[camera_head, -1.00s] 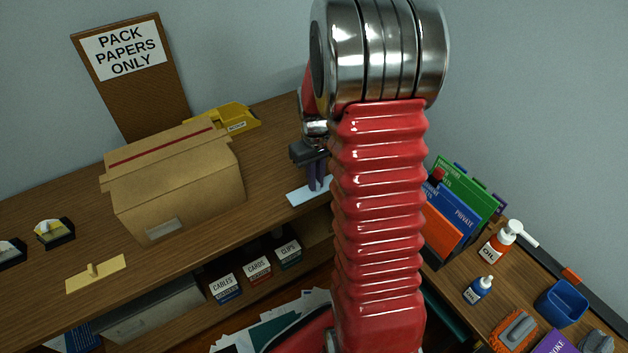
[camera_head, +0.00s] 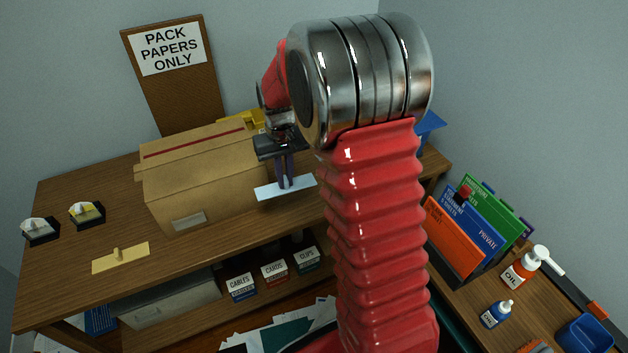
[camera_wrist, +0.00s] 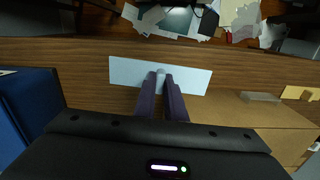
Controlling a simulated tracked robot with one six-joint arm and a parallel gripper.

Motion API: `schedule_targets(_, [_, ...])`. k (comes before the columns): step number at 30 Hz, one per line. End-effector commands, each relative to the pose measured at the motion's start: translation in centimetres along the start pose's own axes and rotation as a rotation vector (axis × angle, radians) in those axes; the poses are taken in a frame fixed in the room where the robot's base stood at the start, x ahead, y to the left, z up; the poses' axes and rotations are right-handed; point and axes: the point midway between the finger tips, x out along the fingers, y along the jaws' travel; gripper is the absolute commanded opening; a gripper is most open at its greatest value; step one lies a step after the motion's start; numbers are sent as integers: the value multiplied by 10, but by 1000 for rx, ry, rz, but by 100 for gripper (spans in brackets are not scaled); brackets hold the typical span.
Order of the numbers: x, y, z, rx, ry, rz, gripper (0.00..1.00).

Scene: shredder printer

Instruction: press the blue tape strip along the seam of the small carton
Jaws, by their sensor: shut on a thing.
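The pale blue tape strip (camera_head: 268,193) is at my gripper's fingertips, near the table's front edge, just right of the cardboard carton. My gripper (camera_head: 286,186) points down and is shut on the strip's small upright grip. In the wrist view the strip (camera_wrist: 125,72) lies crosswise between the fingertips (camera_wrist: 163,76) and the table edge. The cardboard carton (camera_head: 210,185) has a dark red line along its top and a pale label in front. I cannot tell whether it is the small carton. It also shows at the right in the wrist view (camera_wrist: 235,122).
A tan strip with a grip (camera_head: 120,259) lies at the front left, near two black holders (camera_head: 87,213). A yellow tray (camera_head: 238,119) is behind the carton. A blue object (camera_head: 430,124) is partly hidden by my arm. Folders (camera_head: 470,230) and bottles fill the right-hand table.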

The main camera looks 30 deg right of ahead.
Motion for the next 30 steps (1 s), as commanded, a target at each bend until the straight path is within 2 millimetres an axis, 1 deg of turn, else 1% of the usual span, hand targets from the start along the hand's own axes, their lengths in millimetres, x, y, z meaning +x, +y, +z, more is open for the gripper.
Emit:
schedule_targets(1, [-2, -21, -4, -27, 3, 0, 0])
schedule_targets(3, [-5, -43, -7, -57, 6, 1, 0])
schedule_targets(6, [-8, -69, -8, -96, 8, 1, 0])
schedule_targets(9, [-9, -85, -8, -121, 10, 1, 0])
schedule_targets(13, [-9, -92, -8, -133, 11, 1, 0])
schedule_targets(30, [-9, -92, -8, -134, 11, 1, 0])
